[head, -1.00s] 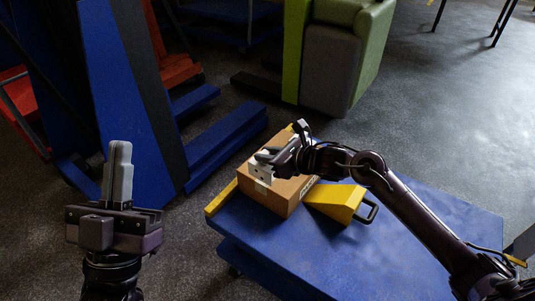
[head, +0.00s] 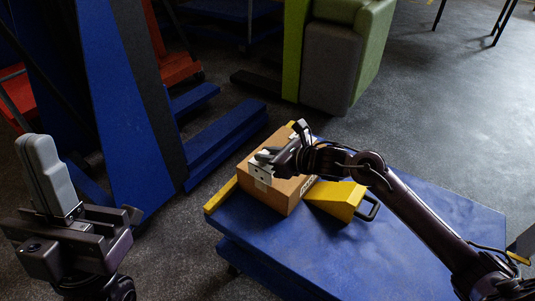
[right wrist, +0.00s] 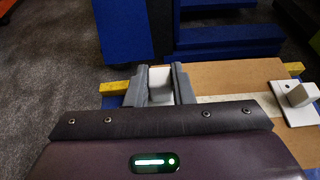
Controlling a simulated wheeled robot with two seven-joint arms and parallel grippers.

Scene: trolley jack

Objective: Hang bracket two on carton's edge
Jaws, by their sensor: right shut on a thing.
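The brown carton (head: 285,197) stands on the blue trolley deck. My right gripper (head: 262,157) is at the carton's left upper edge, shut on a white bracket (head: 261,174). The bracket's plate with holes shows against the carton's near-left side; I cannot tell whether it rests on the edge. In the right wrist view, the bracket (right wrist: 160,84) is between the fingers (right wrist: 160,80). A second white bracket (right wrist: 298,102), a plate with a post, is on the carton's top (right wrist: 235,78) to the right. My left gripper (head: 37,145) is shut and empty, away from the carton.
The blue trolley deck (head: 400,240) is clear at the front and right. A yellow wedge (head: 337,200) with a black handle is beside the carton. A yellow bar (head: 221,195) lies along the left edge. A blue upright (head: 125,110) stands at the left.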

